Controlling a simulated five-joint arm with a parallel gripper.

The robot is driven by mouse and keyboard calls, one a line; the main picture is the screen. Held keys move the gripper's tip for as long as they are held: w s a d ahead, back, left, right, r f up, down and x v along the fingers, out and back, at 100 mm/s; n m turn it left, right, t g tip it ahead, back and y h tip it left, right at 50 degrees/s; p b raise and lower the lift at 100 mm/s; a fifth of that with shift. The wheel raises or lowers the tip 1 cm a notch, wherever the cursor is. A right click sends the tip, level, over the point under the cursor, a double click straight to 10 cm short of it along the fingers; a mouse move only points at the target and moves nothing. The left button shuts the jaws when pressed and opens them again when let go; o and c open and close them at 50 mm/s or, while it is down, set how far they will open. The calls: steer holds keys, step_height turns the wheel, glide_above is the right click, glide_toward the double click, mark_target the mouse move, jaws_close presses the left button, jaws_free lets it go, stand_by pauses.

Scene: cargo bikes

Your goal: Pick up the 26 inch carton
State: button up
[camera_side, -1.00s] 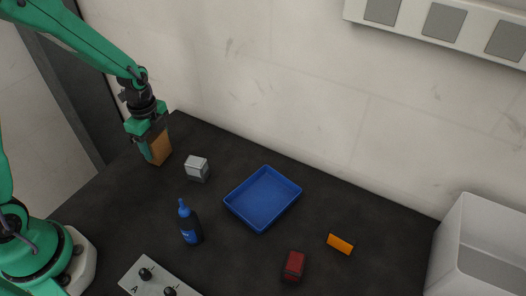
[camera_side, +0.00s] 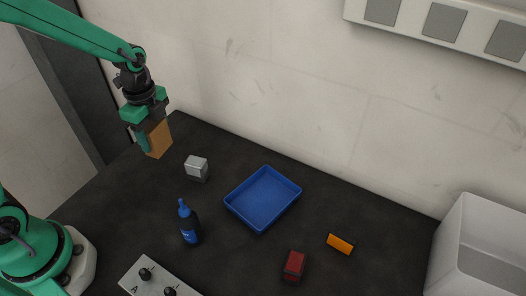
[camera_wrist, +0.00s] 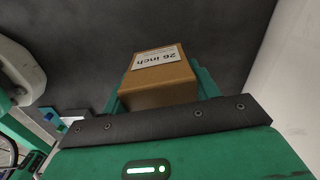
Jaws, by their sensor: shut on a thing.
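The brown carton (camera_side: 158,141) is held between the fingers of my gripper (camera_side: 147,136) at the back left of the dark table. In the wrist view the carton (camera_wrist: 160,88) carries a white label reading "26 inch", upside down. The green fingers of my gripper (camera_wrist: 160,92) show on both sides of it. My gripper is shut on the carton. In the side view the carton appears raised a little above the table, slightly tilted.
A grey box (camera_side: 196,168), a blue bottle (camera_side: 189,224) and an empty blue tray (camera_side: 262,200) stand to the right. A red object (camera_side: 294,266) and an orange block (camera_side: 340,244) lie farther right. A switch panel (camera_side: 150,277) is in front; a white bin (camera_side: 465,235) stands far right.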

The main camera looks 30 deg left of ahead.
steer(key=s+d+r, duration=0.3)
steer(key=d+r, duration=0.1)
steer(key=d, duration=0.3)
steer(key=shift+s+r, duration=0.2)
steer(key=shift+r, duration=0.15)
steer(key=shift+d, duration=0.15)
